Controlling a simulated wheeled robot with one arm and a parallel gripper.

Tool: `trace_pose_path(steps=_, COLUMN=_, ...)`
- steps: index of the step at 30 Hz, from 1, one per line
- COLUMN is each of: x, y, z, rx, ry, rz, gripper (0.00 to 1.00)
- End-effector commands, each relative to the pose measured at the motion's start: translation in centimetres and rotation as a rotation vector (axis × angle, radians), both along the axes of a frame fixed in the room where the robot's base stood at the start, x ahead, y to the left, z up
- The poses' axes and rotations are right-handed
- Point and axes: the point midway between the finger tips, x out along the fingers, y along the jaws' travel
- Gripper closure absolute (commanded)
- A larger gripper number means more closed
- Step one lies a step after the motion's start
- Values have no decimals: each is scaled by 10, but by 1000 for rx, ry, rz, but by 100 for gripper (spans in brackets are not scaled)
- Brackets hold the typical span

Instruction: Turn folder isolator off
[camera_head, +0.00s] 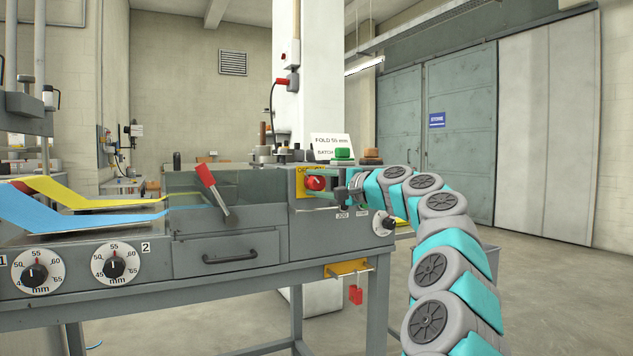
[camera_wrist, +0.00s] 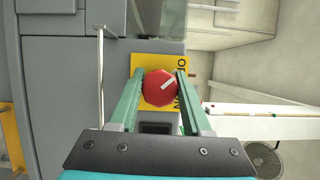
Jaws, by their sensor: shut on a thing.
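The folder isolator is a red rotary knob (camera_head: 316,183) on a yellow plate (camera_head: 300,184) at the upper right of the grey machine's front. In the wrist view the red knob (camera_wrist: 160,88) has a white pointer mark, slanted towards the upper right. The yellow plate (camera_wrist: 147,61) behind it has lettering at its right side, partly hidden by a finger. My gripper (camera_wrist: 159,89) has its two green fingers on either side of the knob and is shut on it. In the head view my gripper (camera_head: 322,184) reaches the knob from the right.
The machine has two dials (camera_head: 115,267) and a drawer (camera_head: 228,256) at the front. A red-handled lever (camera_head: 206,175) stands left of the knob. A yellow bracket with a red padlock (camera_head: 355,294) hangs below. Floor is open at right.

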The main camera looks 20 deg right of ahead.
Motion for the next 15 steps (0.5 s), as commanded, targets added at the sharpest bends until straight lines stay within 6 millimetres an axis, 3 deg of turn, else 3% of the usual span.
trace_pose_path(steps=15, x=1, y=2, z=-2, rx=-44, ry=2, rz=4, gripper=100)
